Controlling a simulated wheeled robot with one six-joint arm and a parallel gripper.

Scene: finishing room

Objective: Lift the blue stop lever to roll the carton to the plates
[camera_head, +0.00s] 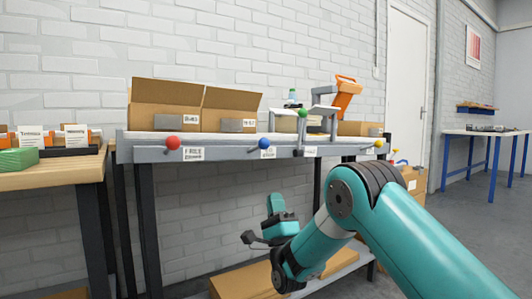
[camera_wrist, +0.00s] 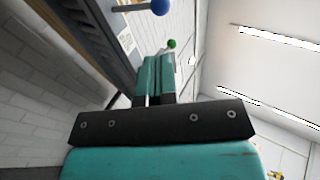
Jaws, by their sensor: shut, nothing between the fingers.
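The blue stop lever's round knob (camera_head: 264,144) sticks out from the grey front rail of the roller bench, above a small label. In the wrist view the blue knob (camera_wrist: 160,6) is at the top edge, beyond my fingers and apart from them. My gripper (camera_head: 274,200) is below the rail, under the blue knob, pointing up. In the wrist view its teal fingers (camera_wrist: 154,65) are together and empty. Two open brown cartons, left (camera_head: 160,92) and right (camera_head: 230,97), stand on the bench behind the rail. I cannot make out the plates.
A red knob (camera_head: 173,143) is left of the blue one, a yellow knob (camera_head: 379,143) right. A green knob (camera_head: 303,113) stands higher on an upright stem, near an orange device (camera_head: 346,96). A wooden table (camera_head: 60,176) is at left.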

